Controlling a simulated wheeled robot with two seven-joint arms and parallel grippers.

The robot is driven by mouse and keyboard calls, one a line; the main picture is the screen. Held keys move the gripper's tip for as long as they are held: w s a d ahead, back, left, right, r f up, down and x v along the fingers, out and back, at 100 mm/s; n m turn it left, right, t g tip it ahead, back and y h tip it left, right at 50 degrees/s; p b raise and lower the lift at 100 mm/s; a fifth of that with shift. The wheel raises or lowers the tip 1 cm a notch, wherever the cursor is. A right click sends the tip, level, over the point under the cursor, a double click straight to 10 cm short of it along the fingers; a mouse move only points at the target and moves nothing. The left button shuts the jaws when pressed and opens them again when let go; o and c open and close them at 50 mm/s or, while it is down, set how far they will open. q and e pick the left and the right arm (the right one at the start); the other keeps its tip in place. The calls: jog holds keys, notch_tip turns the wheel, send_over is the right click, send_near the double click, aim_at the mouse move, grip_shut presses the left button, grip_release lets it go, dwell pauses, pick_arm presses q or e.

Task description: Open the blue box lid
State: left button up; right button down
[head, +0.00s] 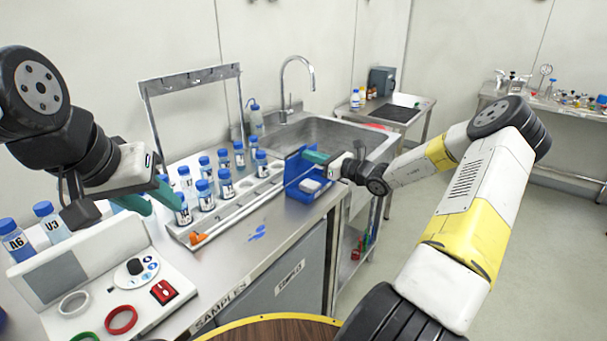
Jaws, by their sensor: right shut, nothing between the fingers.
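The blue box (302,193) stands at the right end of the steel counter, beside the sink. Pale contents (311,185) show in its open top. A blue panel (292,165) stands upright at its left side; it looks like the lid, tilted up. My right gripper (314,156) reaches in from the right with teal fingers shut and empty, at the top of the box near this panel. I cannot tell whether it touches the panel. My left gripper (165,209) is at the left with its teal fingers apart, by the blue-capped bottles, far from the box.
A rack (222,218) with several blue-capped bottles fills the counter's middle, with an orange piece (198,238) at its front. A white panel with rings (120,320) is at front left. The sink (335,134) lies behind the box. A round wooden top (270,330) is at the bottom.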

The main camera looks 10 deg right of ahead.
jog(key=shift+w+a, duration=0.1)
jog(key=r+v, duration=0.2)
jog(key=v, duration=1)
dwell(0.4)
jog(key=s+a+r+n+g+h, duration=0.1)
jog(key=s+a+r+n+g, duration=0.1)
jog(key=s+a+n+g, duration=0.45)
jog(key=s+a+r+n+g+h, duration=0.15)
jog(key=s+a+n+g, duration=0.25)
jog(key=s+a+n, duration=0.5)
jog(key=s+d+r+n+t+h, duration=0.2)
jog(key=s+r+n+h, duration=0.5)
jog(key=s+n, duration=0.5)
jog(key=s+r+t, duration=0.1)
jog(key=s+r, duration=0.1)
jog(key=s, duration=0.1)
jog(key=shift+r+n, duration=0.25)
jog(key=shift+n, duration=0.1)
